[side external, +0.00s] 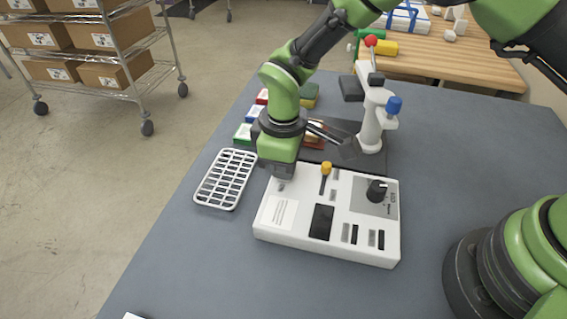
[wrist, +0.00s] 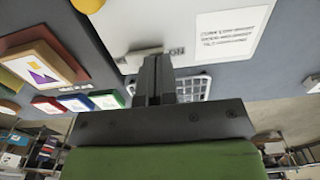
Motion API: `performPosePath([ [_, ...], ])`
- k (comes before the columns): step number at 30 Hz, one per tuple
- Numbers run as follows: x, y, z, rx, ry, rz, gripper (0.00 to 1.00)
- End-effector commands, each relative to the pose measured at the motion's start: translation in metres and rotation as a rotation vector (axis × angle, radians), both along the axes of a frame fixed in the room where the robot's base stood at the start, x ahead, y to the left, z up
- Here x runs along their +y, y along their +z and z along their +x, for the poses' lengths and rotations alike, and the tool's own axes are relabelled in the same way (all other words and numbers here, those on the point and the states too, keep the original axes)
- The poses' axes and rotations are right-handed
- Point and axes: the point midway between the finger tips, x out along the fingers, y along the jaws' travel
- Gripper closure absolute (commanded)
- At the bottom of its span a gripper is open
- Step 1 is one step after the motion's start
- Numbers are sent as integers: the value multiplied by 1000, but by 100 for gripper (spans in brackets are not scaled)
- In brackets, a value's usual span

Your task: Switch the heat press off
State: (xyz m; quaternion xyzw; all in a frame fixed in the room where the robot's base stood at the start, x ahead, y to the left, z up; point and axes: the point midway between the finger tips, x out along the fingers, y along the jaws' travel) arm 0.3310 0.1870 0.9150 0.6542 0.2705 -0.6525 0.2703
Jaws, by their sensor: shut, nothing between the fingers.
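A white control box (side external: 291,235) lies on the grey table, with a black dial (side external: 377,190), an orange-tipped lever (side external: 326,170) and a dark window. In the wrist view the white panel (wrist: 200,30) fills the upper middle. A small pale switch-like part (wrist: 140,56) sits near its edge beside the letters "ON". My gripper (side external: 284,180) is shut and empty at the box's back left corner. Its fingertips (wrist: 155,62) appear right beside the pale part. I cannot tell whether they touch it. A white press-like device (side external: 373,120) with a red ball handle stands behind the box.
A white wire rack (side external: 226,179) lies close to the left of the box. Several coloured framed pieces (wrist: 75,103) lie behind my gripper. A dark base plate (side external: 345,150) lies under the white device. The table's front left is mostly clear.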

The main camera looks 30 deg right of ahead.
Motion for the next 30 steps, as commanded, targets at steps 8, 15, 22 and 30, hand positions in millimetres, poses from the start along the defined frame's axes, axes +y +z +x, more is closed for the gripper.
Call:
performPosePath([
  [8,1,-5,-1,3,1,-1,100],
  [15,0,-4,-1,1,1,-1,100],
  [22,-5,-2,5,-1,1,-1,100],
  [30,-10,2,10,1,2,-1,100],
])
